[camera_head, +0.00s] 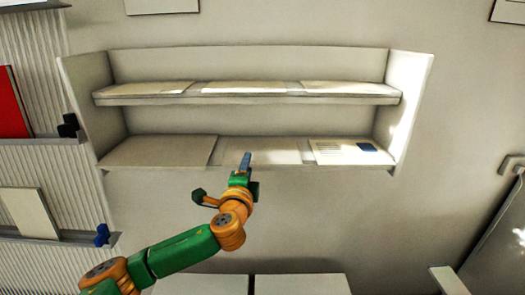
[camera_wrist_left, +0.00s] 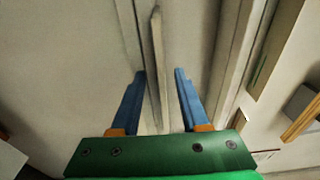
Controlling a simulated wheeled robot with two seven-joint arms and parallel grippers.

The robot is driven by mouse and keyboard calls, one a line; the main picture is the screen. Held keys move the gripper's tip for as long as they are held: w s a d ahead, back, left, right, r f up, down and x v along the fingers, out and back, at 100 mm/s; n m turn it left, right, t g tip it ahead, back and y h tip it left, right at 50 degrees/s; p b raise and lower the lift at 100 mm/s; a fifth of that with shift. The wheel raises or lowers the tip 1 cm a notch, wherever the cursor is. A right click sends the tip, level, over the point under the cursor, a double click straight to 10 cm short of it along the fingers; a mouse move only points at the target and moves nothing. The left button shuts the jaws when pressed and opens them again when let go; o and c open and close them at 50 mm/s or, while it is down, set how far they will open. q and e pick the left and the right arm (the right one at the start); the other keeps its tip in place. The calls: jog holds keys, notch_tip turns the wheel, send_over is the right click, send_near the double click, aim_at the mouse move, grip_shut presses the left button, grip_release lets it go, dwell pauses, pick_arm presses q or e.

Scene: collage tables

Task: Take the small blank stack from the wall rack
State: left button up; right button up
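The wall rack (camera_head: 250,99) has two shelves holding thin flat paper stacks. On the lower shelf, a pale blank stack (camera_head: 275,151) lies in the middle, between a wider blank one (camera_head: 160,151) and a printed one with a blue patch (camera_head: 340,152). I cannot tell for certain which is the small blank stack. My left gripper (camera_head: 245,161) is at the front edge of the middle stack. In the left wrist view its blue fingers (camera_wrist_left: 160,100) are apart, with a thin pale edge (camera_wrist_left: 157,55) between them; contact is not visible. My right gripper is not in view.
More flat pale stacks (camera_head: 244,87) lie on the upper shelf. The rack's side panels (camera_head: 410,100) bound it left and right. A ribbed display with a red board (camera_head: 12,105) stands at left.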

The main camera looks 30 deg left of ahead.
pick_arm(q)
jog(key=shift+s+d+r, duration=0.1)
jog(key=shift+s+r, duration=0.05)
jog(key=shift+s, duration=0.05)
grip_shut()
dwell(1.1)
